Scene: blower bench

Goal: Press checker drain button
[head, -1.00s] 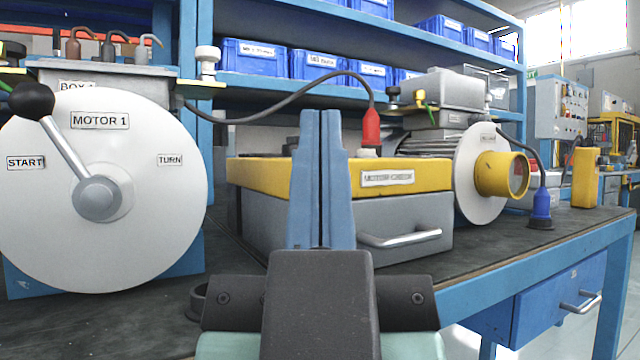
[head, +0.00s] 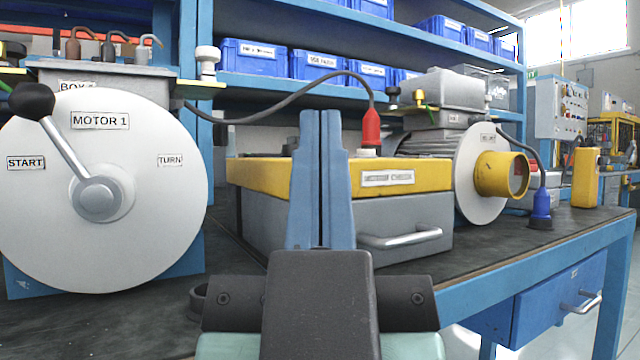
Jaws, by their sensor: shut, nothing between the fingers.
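The checker is a grey box with a yellow top (head: 262,175), standing on the dark bench behind my gripper. A blurred white label and a silver handle (head: 402,239) are on its front. A red plug (head: 371,128) on a dark cable stands at its top, on a small pale socket. I cannot make out a drain button; my gripper hides part of the box's top and front. My gripper (head: 321,115) points upward in the middle of the view, its two blue fingers shut together and empty. I cannot tell whether it touches the box.
At left stands a large white disc (head: 150,225) marked MOTOR 1 with a black-knobbed crank (head: 62,145). At right are a motor with a yellow outlet (head: 495,175), a blue plug (head: 541,208) and a yellow block (head: 586,180). Blue bins (head: 254,60) fill the shelf behind.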

